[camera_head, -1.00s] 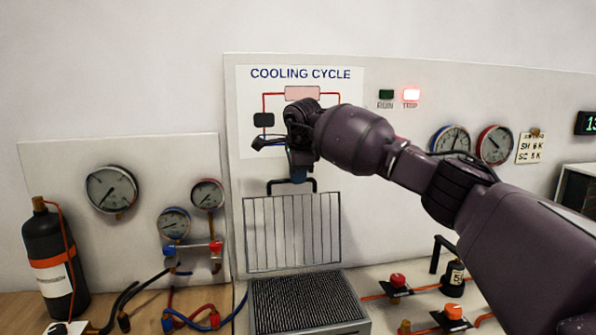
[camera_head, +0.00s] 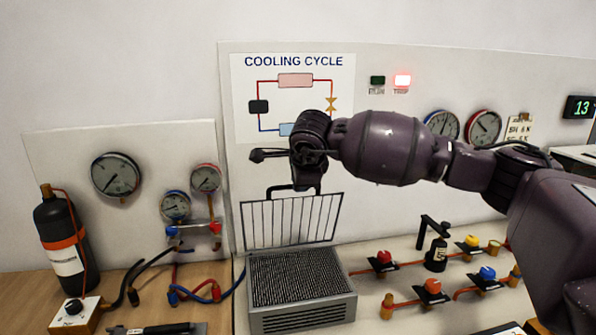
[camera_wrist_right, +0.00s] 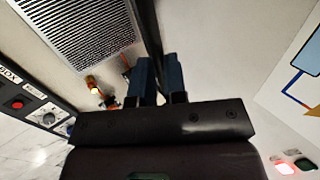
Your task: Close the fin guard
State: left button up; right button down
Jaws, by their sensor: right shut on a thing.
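The fin guard (camera_head: 290,222) is a barred wire frame standing raised at the back edge of the fin block (camera_head: 300,280), its top tilted forward. The block's fins are uncovered and also show in the right wrist view (camera_wrist_right: 80,28). My right gripper (camera_head: 307,186) is at the dark handle (camera_head: 270,191) on the guard's top edge, shut on it. The arm's wrist partly hides the grip. In the right wrist view my gripper's blue fingers (camera_wrist_right: 160,80) are close together, with the dark guard edge-on beyond them. My left gripper is not in view.
Several valves, with a red knob (camera_head: 384,257) nearest the fin block, stand to its right. Hoses (camera_head: 200,293), gauges and a black bottle (camera_head: 66,240) are to its left. The panel (camera_head: 420,165) rises close behind. The space above the fins looks clear.

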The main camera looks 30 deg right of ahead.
jog(key=shift+s+a+f, duration=0.1)
jog(key=shift+s+f, duration=0.2)
jog(key=shift+s, duration=0.25)
jog(key=shift+s+a+f, duration=0.1)
jog(key=shift+s+f, duration=0.15)
jog(key=shift+s, duration=0.25)
jog(key=c, duration=1.2)
grip_release()
jog(key=shift+w, duration=0.1)
jog(key=shift+o, duration=0.2)
jog(key=v, duration=1.1)
